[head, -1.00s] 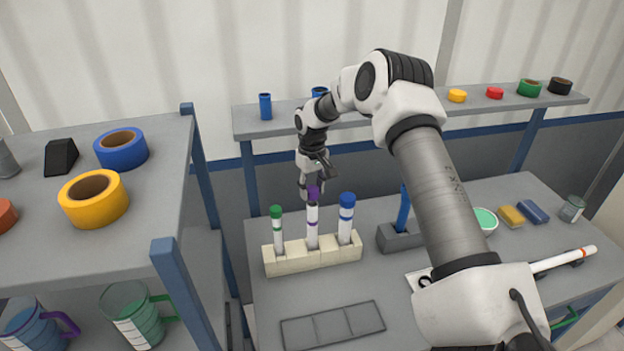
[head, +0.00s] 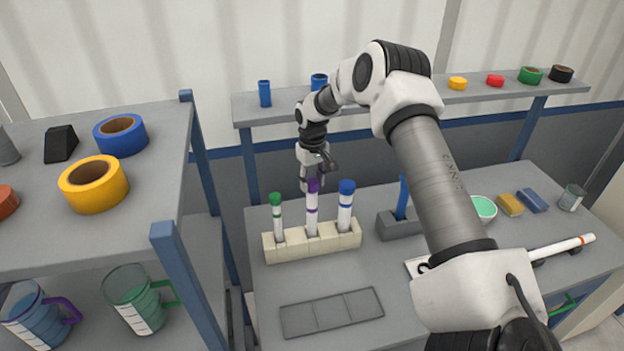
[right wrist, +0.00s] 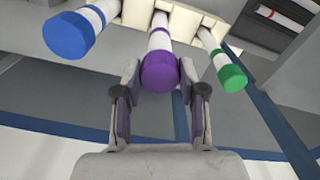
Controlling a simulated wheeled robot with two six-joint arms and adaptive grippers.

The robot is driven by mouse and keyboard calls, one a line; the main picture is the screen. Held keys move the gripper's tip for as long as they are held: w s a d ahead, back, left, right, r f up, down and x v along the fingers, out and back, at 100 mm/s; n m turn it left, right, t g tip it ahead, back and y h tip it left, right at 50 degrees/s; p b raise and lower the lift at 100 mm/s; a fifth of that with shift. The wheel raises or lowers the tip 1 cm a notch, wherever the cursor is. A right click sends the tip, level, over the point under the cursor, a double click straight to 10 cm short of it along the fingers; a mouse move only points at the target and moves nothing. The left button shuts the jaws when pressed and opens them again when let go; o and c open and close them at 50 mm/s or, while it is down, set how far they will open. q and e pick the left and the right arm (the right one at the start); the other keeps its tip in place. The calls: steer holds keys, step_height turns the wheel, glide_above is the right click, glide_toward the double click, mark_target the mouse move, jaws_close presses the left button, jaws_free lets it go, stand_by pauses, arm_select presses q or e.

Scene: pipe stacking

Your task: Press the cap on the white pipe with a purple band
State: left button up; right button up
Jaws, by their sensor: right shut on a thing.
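The white pipe with a purple band (head: 312,220) stands upright in the middle of the cream rack (head: 292,250). The purple cap (head: 313,187) is at its top; it also shows in the right wrist view (right wrist: 160,73). I cannot tell whether it is fully seated. My right gripper (right wrist: 160,78) has one finger on each side of the cap and is shut on it. My left gripper is not in view.
A green-capped pipe (head: 277,215) and a blue-capped pipe (head: 345,205) stand close on either side in the rack. A blue pipe (head: 402,200) stands in a grey holder to the right. A flat grey tray (head: 332,312) lies in front. The back shelf (head: 430,98) runs behind.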

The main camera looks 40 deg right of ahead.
steer(key=shift+f, duration=0.2)
stand_by(0.6)
steer(key=shift+f, duration=0.2)
steer(key=shift+w+f, duration=0.1)
steer(key=shift+f, duration=0.3)
steer(key=shift+f+b, duration=0.65)
steer(key=shift+f, duration=0.1)
stand_by(0.3)
steer(key=o, duration=0.9)
steer(key=o, duration=0.4)
steer(key=shift+r, duration=0.1)
